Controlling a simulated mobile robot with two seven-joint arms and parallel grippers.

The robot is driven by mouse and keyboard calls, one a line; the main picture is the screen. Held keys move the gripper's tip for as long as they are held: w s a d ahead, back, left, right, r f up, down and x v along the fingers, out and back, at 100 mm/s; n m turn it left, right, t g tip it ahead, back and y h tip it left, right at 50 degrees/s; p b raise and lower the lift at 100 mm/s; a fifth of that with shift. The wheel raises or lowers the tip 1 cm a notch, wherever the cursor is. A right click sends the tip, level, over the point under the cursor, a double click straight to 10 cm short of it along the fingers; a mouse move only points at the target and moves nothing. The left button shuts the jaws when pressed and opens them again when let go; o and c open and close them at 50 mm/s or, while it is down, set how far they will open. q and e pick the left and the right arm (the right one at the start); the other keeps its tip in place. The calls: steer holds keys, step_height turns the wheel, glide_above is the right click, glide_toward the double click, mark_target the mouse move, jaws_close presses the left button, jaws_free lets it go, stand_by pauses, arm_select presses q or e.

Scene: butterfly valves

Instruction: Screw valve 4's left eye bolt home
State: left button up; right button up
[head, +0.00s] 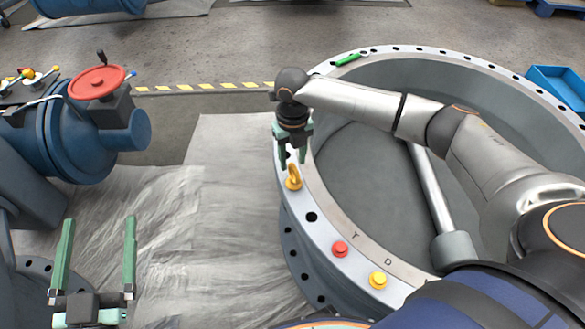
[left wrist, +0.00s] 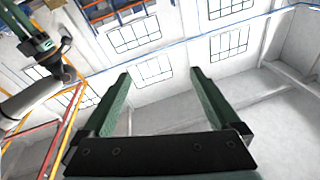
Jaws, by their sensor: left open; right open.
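A yellow eye bolt (head: 293,180) stands on the near-left part of the big valve's grey flange ring (head: 318,196). No number 4 is legible on the valve. My right gripper (head: 292,160) is open, with its green fingers pointing down just above the eye bolt's ring. Whether the fingertips touch or straddle the ring is hard to tell. How deep the bolt sits is not clear. My left gripper (head: 98,220) is open and empty at the lower left, away from the valve. In the left wrist view its fingers (left wrist: 158,75) are apart, facing windows and a wall.
A red cap (head: 340,249) and a yellow cap (head: 378,280) sit on the near flange. A green piece (head: 348,60) lies on the far rim. A blue valve with a red handwheel (head: 97,82) stands at left. A blue bin (head: 558,88) is at right. Grey sheeting (head: 220,220) lies between.

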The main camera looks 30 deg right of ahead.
mark_target(293, 165)
step_height(293, 165, down, 3)
steer(key=shift+f+b, duration=0.2)
steer(key=shift+b, duration=0.25)
arm_select(q)
step_height(293, 165, up, 6)
steer(key=s+m+t+h, duration=0.1)
steer(key=t+h, duration=0.1)
steer(key=shift+s+d+m, duration=0.25)
steer(key=shift+s+m, duration=0.05)
steer(key=shift+m, duration=0.1)
arm_select(e)
steer(key=shift+c, duration=0.3)
jaws_close()
